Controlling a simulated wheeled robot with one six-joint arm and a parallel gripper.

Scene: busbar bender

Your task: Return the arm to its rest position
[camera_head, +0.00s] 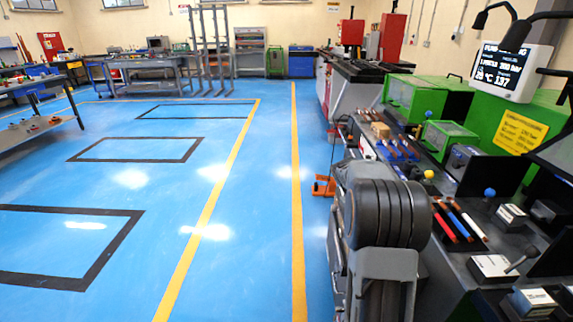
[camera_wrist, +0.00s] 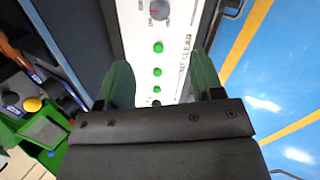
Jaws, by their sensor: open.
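My gripper (camera_wrist: 162,85) shows in the wrist view with its two dark green fingers apart and nothing between them. Behind the fingers is a white control panel (camera_wrist: 143,18) with a rotary knob (camera_wrist: 159,10) and a column of green buttons (camera_wrist: 157,72). I cannot tell whether the fingers touch the panel. In the head view my grey arm (camera_head: 385,215) stands folded in front of the right-hand bench. My gripper cannot be made out there.
A bench with green machines (camera_head: 447,140) and tools fills the right side. A display screen (camera_head: 510,70) and lamp arms rise above it. An orange item (camera_head: 323,186) lies on the floor by the bench. The blue floor (camera_head: 245,200) to the left is clear.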

